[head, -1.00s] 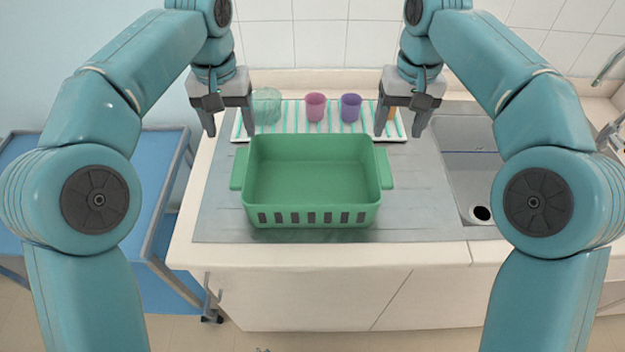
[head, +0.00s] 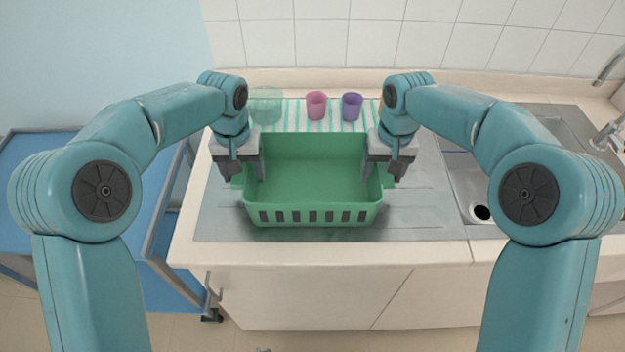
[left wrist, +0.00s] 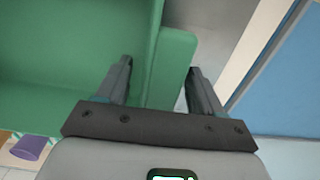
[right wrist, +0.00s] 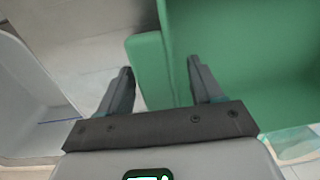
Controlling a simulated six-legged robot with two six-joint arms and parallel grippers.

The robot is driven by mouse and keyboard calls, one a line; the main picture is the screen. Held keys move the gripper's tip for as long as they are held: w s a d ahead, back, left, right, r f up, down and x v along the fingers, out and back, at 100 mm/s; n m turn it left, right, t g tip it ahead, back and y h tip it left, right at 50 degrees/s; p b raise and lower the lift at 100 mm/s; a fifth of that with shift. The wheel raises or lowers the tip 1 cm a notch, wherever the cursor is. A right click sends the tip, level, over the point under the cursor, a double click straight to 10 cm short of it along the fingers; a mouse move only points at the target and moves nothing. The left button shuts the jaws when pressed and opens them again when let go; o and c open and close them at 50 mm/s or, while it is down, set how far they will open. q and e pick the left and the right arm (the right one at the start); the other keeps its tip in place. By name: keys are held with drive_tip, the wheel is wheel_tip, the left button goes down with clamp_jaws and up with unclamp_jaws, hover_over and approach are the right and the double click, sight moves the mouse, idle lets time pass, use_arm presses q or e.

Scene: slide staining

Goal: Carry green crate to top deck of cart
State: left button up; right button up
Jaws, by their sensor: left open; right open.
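The blue cart (head: 50,190) stands left of the counter, partly hidden behind my left arm.
Behind the crate, a striped mat (head: 290,115) holds a clear glass container (head: 265,104), a pink cup (head: 316,105) and a purple cup (head: 352,106). A sink (head: 470,190) lies to the right.

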use_arm(q)
drive_tip(key=shift+w, duration=0.1)
drive_tip(key=c, duration=1)
use_arm(e)
drive_tip(key=shift+d, duration=0.1)
drive_tip(key=c, duration=1)
use_arm(q)
clamp_jaws()
use_arm(e)
clamp_jaws()
drive_tip(key=shift+r, duration=0.1)
